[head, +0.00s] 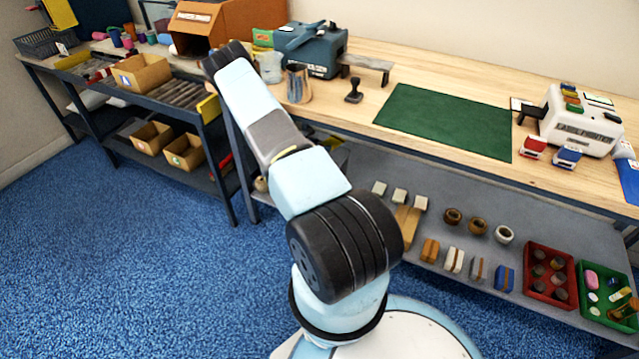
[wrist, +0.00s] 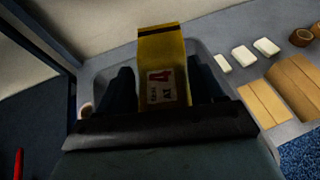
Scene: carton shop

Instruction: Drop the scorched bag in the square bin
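In the wrist view a small yellow packet (wrist: 162,60) with a dark band along its top edge and a white label with a red mark stands between my fingers. It looks like the scorched bag. My gripper (wrist: 165,92) appears shut on its sides; the packet's lower part is hidden by the gripper. Behind it lies a grey surface with a rounded, rim-like outline (wrist: 100,62); I cannot tell whether this is the square bin. In the head view my gripper is hidden, and I cannot pick out the square bin.
White blocks (wrist: 242,56), cardboard-brown pieces (wrist: 264,103) and a brown roll (wrist: 301,37) lie to the right in the wrist view. In the head view the lower shelf (head: 350,215) carries these, plus a red tray (head: 533,293) and green tray (head: 583,312). The workbench top (head: 440,75) hangs above.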

